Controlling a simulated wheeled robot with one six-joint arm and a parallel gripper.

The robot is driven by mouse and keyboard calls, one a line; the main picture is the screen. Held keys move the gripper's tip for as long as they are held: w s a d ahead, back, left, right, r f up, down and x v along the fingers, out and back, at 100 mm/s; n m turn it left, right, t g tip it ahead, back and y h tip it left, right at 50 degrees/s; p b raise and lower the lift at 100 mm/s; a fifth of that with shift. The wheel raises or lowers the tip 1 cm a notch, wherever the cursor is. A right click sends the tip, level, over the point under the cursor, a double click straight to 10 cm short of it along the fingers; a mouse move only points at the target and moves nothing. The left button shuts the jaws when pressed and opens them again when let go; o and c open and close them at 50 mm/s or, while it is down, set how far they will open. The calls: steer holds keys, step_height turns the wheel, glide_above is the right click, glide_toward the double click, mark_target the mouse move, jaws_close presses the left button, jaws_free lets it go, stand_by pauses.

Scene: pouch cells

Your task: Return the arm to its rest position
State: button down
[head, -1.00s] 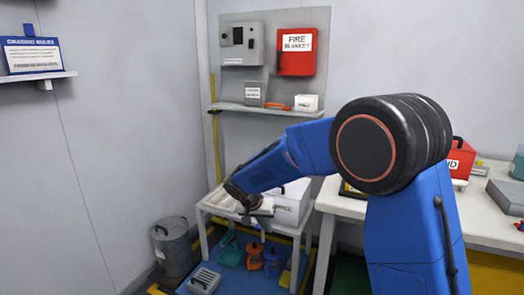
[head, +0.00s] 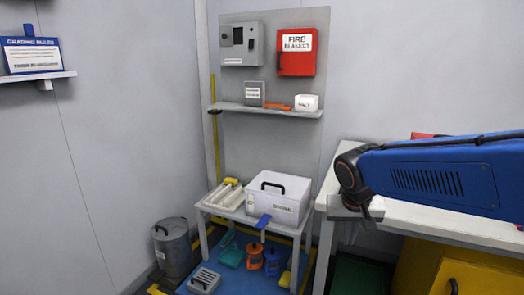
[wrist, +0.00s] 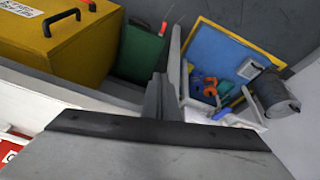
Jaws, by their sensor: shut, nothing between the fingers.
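My blue arm (head: 440,180) reaches in from the right edge in the head view, over the white workbench. My gripper (wrist: 160,95) shows in the wrist view as a grey jaw with its fingers together and nothing between them. In the head view its end hangs at the left end of the workbench (head: 460,232), partly hidden by the wrist. I cannot tell its exact height above the bench.
A small white table (head: 226,212) holds a white lidded box (head: 290,208). A grey bin (head: 172,248) stands left of it, and a blue mat (head: 233,278) with several items lies beneath. A yellow case (wrist: 60,40) and green bin (wrist: 138,52) show in the wrist view.

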steer(key=s+d+f+n, duration=0.1)
steer(key=s+d, duration=0.1)
steer(key=s, duration=0.7)
steer(key=s+d+f+n+t+y, duration=0.1)
steer(key=s+d, duration=0.2)
steer(key=s, duration=0.7)
steer(key=shift+s+d+y, duration=0.2)
steer(key=shift+y, duration=0.1)
